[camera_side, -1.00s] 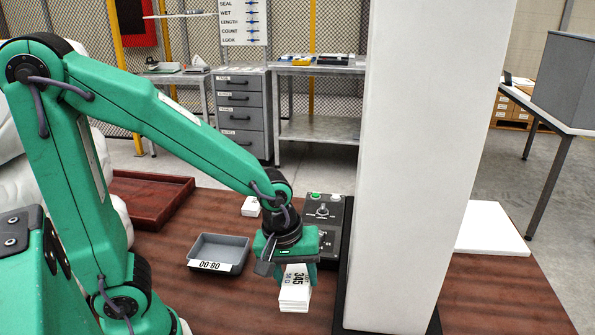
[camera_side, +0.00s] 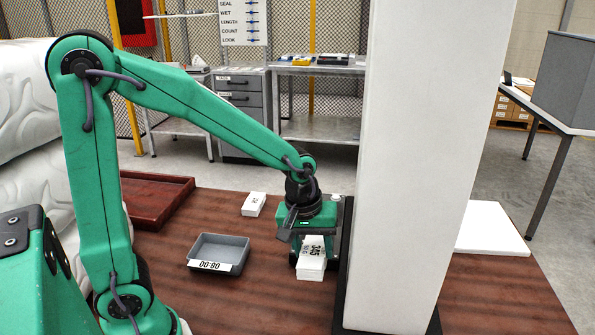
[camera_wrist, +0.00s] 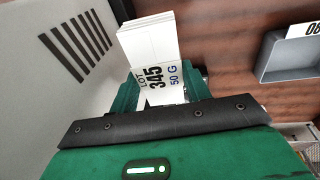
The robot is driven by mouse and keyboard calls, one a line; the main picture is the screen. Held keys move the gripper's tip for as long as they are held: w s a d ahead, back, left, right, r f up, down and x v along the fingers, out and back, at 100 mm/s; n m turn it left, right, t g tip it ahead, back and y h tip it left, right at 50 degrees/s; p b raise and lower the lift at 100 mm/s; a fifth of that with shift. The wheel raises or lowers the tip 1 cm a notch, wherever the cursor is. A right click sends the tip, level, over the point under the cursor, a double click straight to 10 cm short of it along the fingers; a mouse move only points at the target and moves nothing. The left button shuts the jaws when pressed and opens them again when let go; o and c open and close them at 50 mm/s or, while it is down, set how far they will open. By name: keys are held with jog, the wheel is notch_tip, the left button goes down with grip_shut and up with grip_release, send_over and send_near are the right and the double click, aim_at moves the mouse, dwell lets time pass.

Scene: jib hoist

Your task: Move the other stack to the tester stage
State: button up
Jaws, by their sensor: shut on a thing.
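A white stack of cards or packets (camera_side: 311,268) with a printed label is held by my gripper (camera_side: 310,250), just left of the tall white column. In the wrist view its label reads "LOT 345 50 G" (camera_wrist: 158,80), and the stack stands between the two green fingers (camera_wrist: 158,95). My gripper is shut on it. Whether its underside touches the table is unclear. A second, smaller-looking white stack (camera_side: 254,204) lies further back on the table, apart from my gripper. I cannot identify the tester stage for certain; a control box behind my gripper is mostly hidden.
The white column (camera_side: 420,160) stands close to the right of my gripper. A grey tray (camera_side: 240,246) labelled "00-80" sits to the left. A reddish-brown tray (camera_side: 160,200) lies further left. A white flat board (camera_side: 490,232) is right of the column. Bare table lies in front.

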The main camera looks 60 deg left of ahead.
jog(key=w+a+m, duration=0.1)
jog(key=w+a, duration=0.8)
jog(key=shift+w+a+r+m, duration=0.2)
jog(key=shift+r+m, duration=0.1)
jog(key=shift+r, duration=0.1)
jog(key=shift+m+g+y, duration=0.3)
jog(key=shift+m+y, duration=0.1)
jog(key=shift+m, duration=0.5)
jog(key=w+a, duration=0.1)
jog(key=a, duration=0.3)
jog(key=w+a, duration=0.2)
jog(key=a, duration=0.3)
jog(key=w+a, duration=0.2)
jog(key=a, duration=0.2)
jog(key=shift+w+a+f, duration=0.15)
jog(key=shift+w+f, duration=0.1)
jog(key=shift+f, duration=0.1)
jog(key=w+d, duration=1.2)
jog(key=shift+w+d, duration=0.4)
jog(key=shift+f, duration=1.75)
jog(key=shift+f, duration=0.1)
jog(key=o, duration=1.3)
jog(key=r, duration=0.4)
jog(key=s+r, duration=0.1)
jog(key=r, duration=0.3)
jog(key=s+r, duration=0.1)
jog(key=r, duration=0.3)
jog(key=shift+d, duration=0.1)
